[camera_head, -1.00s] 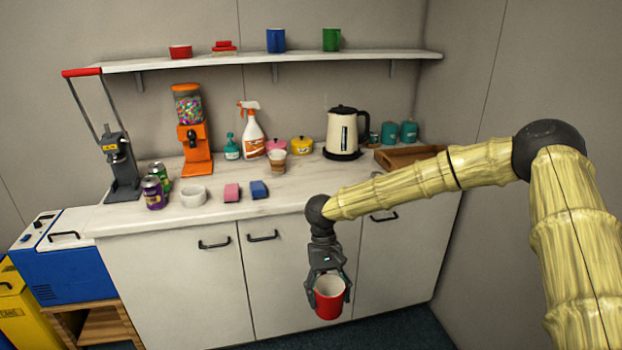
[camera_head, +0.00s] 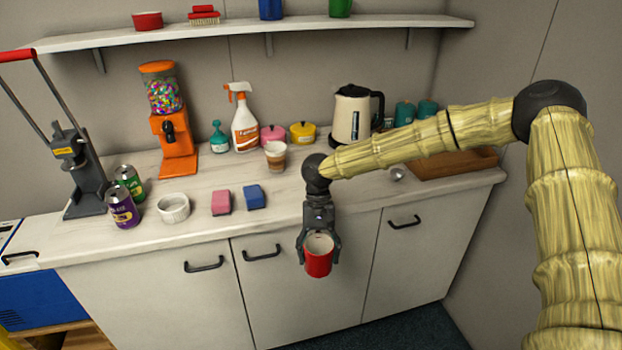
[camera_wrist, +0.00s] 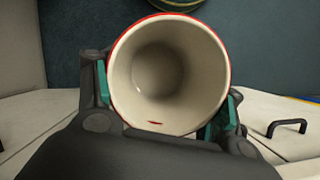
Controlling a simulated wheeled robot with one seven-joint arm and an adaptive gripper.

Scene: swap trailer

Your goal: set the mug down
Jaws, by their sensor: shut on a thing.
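A red mug (camera_head: 318,262) with a pale inside is held upright by my gripper (camera_head: 319,250), in front of the cabinet doors and below the counter's front edge. In the wrist view the mug (camera_wrist: 168,75) fills the middle, its open top facing the camera. It looks empty but for a small red mark low on the inner wall. My gripper's fingers (camera_wrist: 170,125) close on the mug from both sides. The mug's underside is hidden. The white counter (camera_head: 330,222) is behind and above the mug.
On the counter, a pink sponge (camera_head: 221,202), a blue sponge (camera_head: 254,197), a white bowl (camera_head: 173,207) and a latte cup (camera_head: 275,156) stand near the arm. A kettle (camera_head: 351,116) and a wooden tray (camera_head: 450,164) are farther right. Bare counter shows right of the blue sponge.

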